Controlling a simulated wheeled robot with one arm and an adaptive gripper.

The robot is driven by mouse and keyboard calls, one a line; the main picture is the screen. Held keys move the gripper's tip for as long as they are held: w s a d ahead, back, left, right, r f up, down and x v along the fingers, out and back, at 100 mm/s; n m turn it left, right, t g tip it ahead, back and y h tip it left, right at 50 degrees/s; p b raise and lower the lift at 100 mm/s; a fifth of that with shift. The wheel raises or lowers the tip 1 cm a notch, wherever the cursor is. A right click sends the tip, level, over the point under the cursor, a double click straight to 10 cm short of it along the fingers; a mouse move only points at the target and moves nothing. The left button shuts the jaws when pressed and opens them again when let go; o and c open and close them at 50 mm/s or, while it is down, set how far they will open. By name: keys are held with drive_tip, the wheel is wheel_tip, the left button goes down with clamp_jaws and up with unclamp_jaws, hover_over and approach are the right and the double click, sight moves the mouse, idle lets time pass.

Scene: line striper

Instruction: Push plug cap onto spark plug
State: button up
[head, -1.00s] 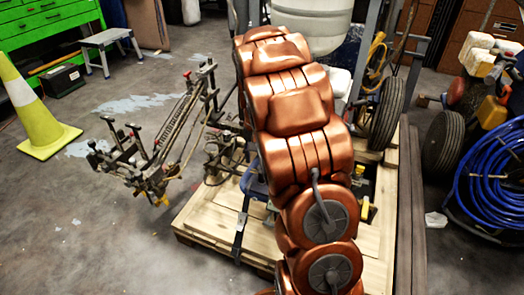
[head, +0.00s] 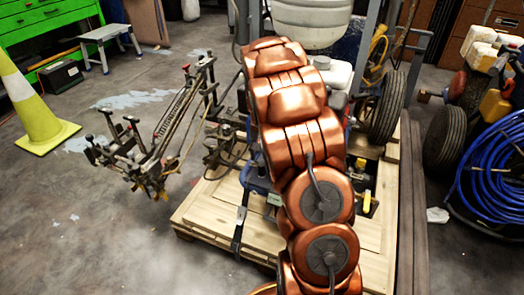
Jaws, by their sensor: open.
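The line striper stands on a wooden pallet (head: 215,207), with its white tank (head: 312,22) at the top of the head view. My copper-coloured arm crosses the middle of the picture and covers much of the machine. Small parts with yellow pieces (head: 367,202) show just right of the arm, low on the striper. I cannot make out the spark plug or the plug cap. My gripper does not show; the far end of the arm hides whatever lies beyond it.
The striper's spray-arm frame (head: 150,150) sticks out to the left. Its black wheel (head: 387,107) is at the right. A yellow-green cone (head: 40,122), a step stool (head: 107,38) and a blue hose coil (head: 495,180) stand around. The floor at lower left is clear.

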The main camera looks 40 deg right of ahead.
sight(262, 164)
wheel_tip(262, 164, down, 2)
drive_tip(key=shift+f+b, duration=0.1)
drive_tip(key=shift+b, duration=0.35)
drive_tip(key=shift+f+p, duration=0.35)
drive_tip(key=shift+f, duration=1.35)
drive_tip(key=shift+p, duration=0.3)
drive_tip(key=shift+c, duration=0.4)
clamp_jaws()
